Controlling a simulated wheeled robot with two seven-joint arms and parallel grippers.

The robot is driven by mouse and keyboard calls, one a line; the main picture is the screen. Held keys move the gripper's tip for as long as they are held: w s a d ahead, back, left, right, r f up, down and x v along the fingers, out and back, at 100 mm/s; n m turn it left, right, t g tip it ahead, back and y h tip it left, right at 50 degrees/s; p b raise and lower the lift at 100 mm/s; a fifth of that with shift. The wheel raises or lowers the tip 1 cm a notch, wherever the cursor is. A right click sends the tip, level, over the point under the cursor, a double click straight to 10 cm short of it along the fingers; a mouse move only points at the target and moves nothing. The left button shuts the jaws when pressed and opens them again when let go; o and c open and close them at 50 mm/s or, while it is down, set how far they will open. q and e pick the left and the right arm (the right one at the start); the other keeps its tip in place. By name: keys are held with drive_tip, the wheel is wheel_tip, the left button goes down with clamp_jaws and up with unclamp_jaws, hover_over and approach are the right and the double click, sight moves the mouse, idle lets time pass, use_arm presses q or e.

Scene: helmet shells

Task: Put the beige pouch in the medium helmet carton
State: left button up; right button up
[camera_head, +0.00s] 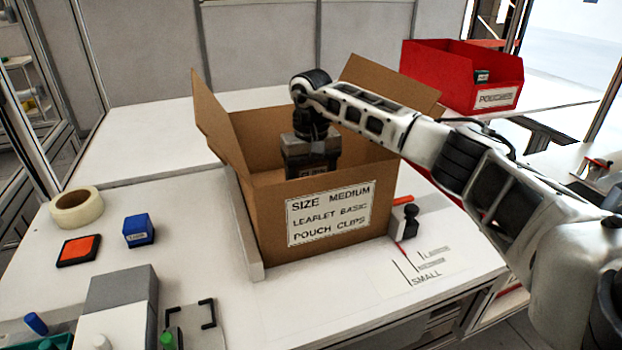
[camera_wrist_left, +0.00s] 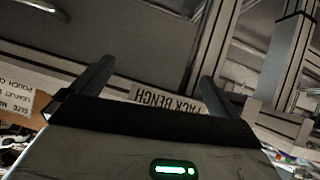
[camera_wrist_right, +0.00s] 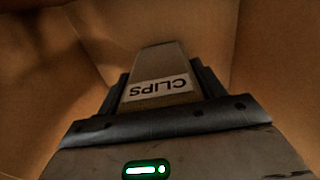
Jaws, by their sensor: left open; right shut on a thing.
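The medium helmet carton (camera_head: 265,225) stands open on the white bench, with a label reading SIZE MEDIUM, LEAFLET BASIC, POUCH CLIPS. My right arm reaches over it from the right, and my right gripper (camera_head: 310,160) points down inside the carton. In the right wrist view this gripper (camera_wrist_right: 160,90) is shut on the beige pouch (camera_wrist_right: 160,62), which has a white CLIPS label. Brown carton walls surround the pouch; whether it touches the floor I cannot tell. My left gripper (camera_wrist_left: 153,78) is open and empty, seen only in the left wrist view.
A red bin (camera_head: 455,80) labelled POUCHES stands at the back right. A tape roll (camera_head: 77,208), a blue box (camera_head: 138,230) and an orange-topped pad (camera_head: 79,250) lie left of the carton. A black-handled stamp (camera_head: 408,222) stands close at its right. The back left of the bench is clear.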

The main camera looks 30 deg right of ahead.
drive_tip(key=shift+f, duration=0.15)
drive_tip(key=o, duration=1)
wheel_tip(320, 180, up, 12)
drive_tip(key=shift+r, duration=0.2)
drive_tip(key=shift+s+f, duration=0.1)
